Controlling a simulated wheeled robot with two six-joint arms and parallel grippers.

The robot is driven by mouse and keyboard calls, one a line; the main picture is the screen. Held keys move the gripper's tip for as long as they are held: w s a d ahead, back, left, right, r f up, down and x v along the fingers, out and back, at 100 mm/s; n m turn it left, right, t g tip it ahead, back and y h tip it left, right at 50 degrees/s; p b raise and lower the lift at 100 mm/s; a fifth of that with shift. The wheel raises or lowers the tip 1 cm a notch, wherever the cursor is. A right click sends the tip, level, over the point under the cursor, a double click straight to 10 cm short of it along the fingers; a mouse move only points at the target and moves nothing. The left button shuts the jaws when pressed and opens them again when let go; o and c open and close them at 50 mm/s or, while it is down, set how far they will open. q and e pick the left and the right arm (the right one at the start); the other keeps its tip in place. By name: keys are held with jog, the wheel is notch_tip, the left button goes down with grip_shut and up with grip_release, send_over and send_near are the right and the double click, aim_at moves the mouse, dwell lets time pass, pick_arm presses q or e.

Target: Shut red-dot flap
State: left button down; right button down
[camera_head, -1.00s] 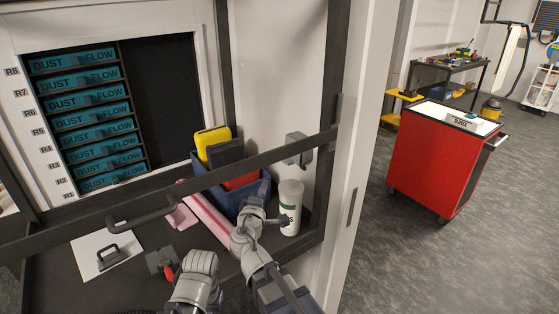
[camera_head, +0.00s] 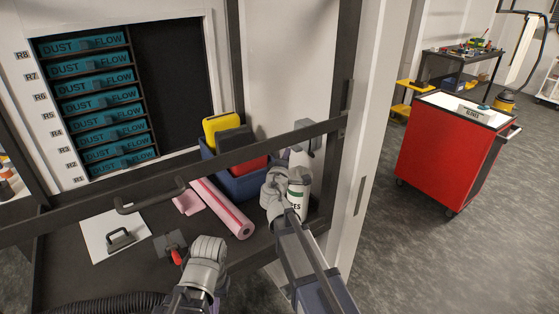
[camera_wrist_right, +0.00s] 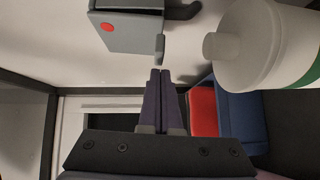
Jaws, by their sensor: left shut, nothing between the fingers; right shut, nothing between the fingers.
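A grey wall box with a red dot (camera_wrist_right: 130,28) is at the top of the right wrist view, with a grey tab or flap edge at its lower right. In the head view a grey wall box (camera_head: 308,136) sits behind the dark frame bar; its dot is not visible there. My right gripper (camera_wrist_right: 160,74) is shut and empty, its tips just below the tab; I cannot tell whether they touch. In the head view my right wrist (camera_head: 275,190) partly covers a white bottle. My left gripper (camera_head: 208,246) is low over the bench, shut and empty, fingers hidden.
The white bottle (camera_wrist_right: 250,45) is close to the right of my right gripper. A blue bin (camera_head: 245,187) with yellow, black and red items stands behind. A pink roll (camera_head: 222,208) and a white plate with handle (camera_head: 97,238) lie on the bench. A dark bar (camera_head: 260,150) crosses in front.

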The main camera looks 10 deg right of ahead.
jog(key=shift+w+d, duration=0.15)
jog(key=shift+d, duration=0.2)
jog(key=shift+w+d+f+b, duration=0.25)
jog(key=shift+d+f+b, duration=0.15)
jog(key=shift+d, duration=0.3)
jog(key=shift+r, duration=0.1)
jog(key=shift+d, duration=0.1)
jog(key=shift+s, duration=0.1)
